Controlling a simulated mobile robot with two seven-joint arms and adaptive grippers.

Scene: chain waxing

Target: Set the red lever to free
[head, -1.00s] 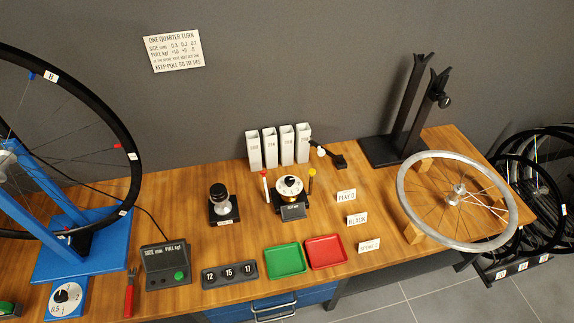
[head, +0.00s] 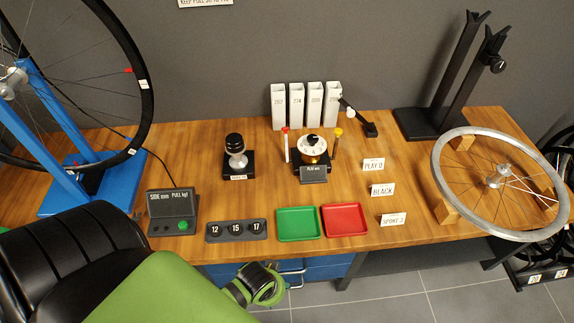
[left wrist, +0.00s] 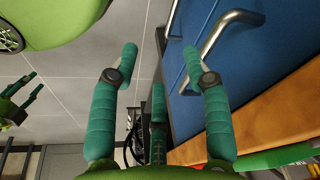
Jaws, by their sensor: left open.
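The red lever (head: 286,143) is a thin pale upright rod with a red tip. It stands on the bench just left of a device with a white round dial (head: 311,146); a yellow-tipped rod (head: 336,142) stands on its right. Any lever markings are too small to read. My left gripper (left wrist: 159,52) is open and empty in the left wrist view, beside the blue drawer front and below the bench top. My left arm shows low in the head view, well away from the lever; its fingers are not clear there. My right gripper (left wrist: 33,87) appears small at the left edge, fingers apart.
A black-knobbed stand (head: 236,158), a numbered block (head: 236,231), a green tray (head: 297,224) and a red tray (head: 344,219) stand on the bench (head: 270,195). White tubes (head: 296,106) stand behind. A wheel rim (head: 440,190) lies right. Drawer handles (left wrist: 222,30) stick out near my left gripper.

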